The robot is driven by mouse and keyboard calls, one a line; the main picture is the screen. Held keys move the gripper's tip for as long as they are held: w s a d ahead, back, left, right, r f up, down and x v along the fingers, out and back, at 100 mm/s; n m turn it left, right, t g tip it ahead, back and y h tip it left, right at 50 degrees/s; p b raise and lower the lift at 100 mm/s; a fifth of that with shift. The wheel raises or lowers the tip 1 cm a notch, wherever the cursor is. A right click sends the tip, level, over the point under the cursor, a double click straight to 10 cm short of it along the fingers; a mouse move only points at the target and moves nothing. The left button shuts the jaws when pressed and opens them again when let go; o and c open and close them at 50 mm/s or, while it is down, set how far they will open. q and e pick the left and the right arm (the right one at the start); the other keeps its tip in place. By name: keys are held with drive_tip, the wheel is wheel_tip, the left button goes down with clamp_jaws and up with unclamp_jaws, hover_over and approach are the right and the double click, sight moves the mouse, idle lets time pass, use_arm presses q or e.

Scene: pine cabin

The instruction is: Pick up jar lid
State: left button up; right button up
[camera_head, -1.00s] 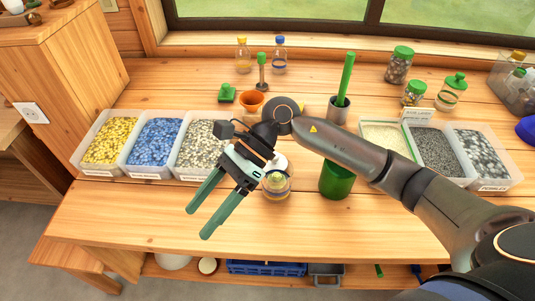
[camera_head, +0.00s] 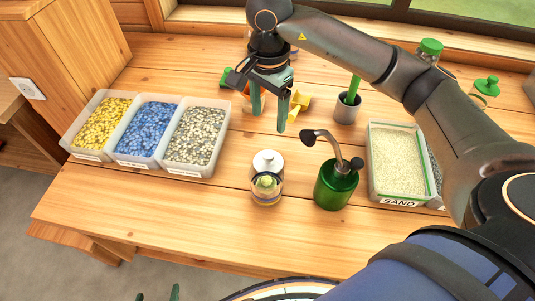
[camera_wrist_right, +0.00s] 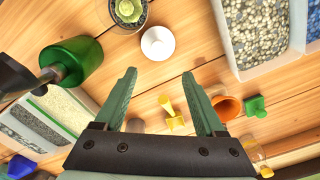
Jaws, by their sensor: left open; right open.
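The jar lid, white with a round knob, shows in the head view (camera_head: 267,160) just behind the top of a glass jar (camera_head: 267,188). In the right wrist view the lid (camera_wrist_right: 158,43) lies on the table beside the jar (camera_wrist_right: 127,12), apart from it. The jar has a layered filling and something green inside. My right gripper (camera_head: 268,122) is open and empty behind the lid. In the wrist view its fingertips (camera_wrist_right: 158,84) stand apart, with the lid past them and roughly centred. My left gripper (camera_head: 157,294) shows only as fingertips at the bottom edge, open.
A green can with a spout (camera_head: 335,186) stands right of the jar. Trays of yellow, blue and grey pebbles (camera_head: 167,172) are at left, a sand tray (camera_head: 398,200) at right. A yellow piece (camera_wrist_right: 173,115) and an orange pot (camera_wrist_right: 228,107) lie near my right gripper.

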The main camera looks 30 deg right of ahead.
hover_over(268, 155)
drive_tip(key=f, duration=0.7)
drive_tip(key=shift+w+d+p, duration=0.2)
drive_tip(key=shift+w+p, duration=0.05)
drive_tip(key=shift+p, duration=0.15)
drive_tip(key=f, duration=0.3)
drive_tip(key=f+p, duration=0.1)
drive_tip(key=shift+s+a+f, duration=0.15)
drive_tip(key=shift+s+a, duration=0.05)
drive_tip(key=shift+s, duration=0.1)
drive_tip(key=shift+w+f, duration=0.1)
drive_tip(key=shift+f, duration=0.4)
clamp_jaws()
